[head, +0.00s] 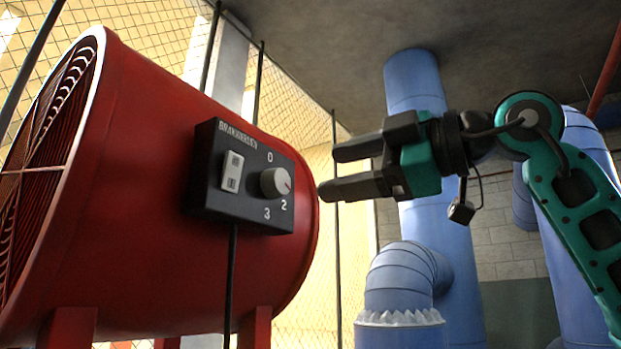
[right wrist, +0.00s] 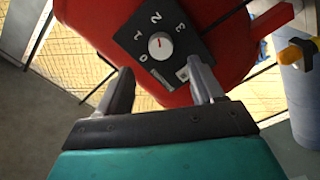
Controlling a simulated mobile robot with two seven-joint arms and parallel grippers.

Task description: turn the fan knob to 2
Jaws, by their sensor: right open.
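The fan knob (head: 275,181) is a round, light grey dial with a red mark on a black control panel (head: 205,196). It also shows in the right wrist view (right wrist: 160,46), where the numbers 0, 1, 2 and 3 sit around it. The red mark appears to point between 1 and 2, but it is too small to be sure. My right gripper (head: 328,172) is open and empty, to the right of the knob and apart from it. In the right wrist view, its fingertips (right wrist: 160,66) frame the knob from a distance. My left gripper is not in view.
The panel is mounted on a large red drum fan (head: 140,180). A light rocker switch (head: 232,171) sits left of the knob, and a black cable hangs below. Blue pipes (head: 420,220) stand behind my right arm. A wire mesh fence (head: 320,240) is behind the fan.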

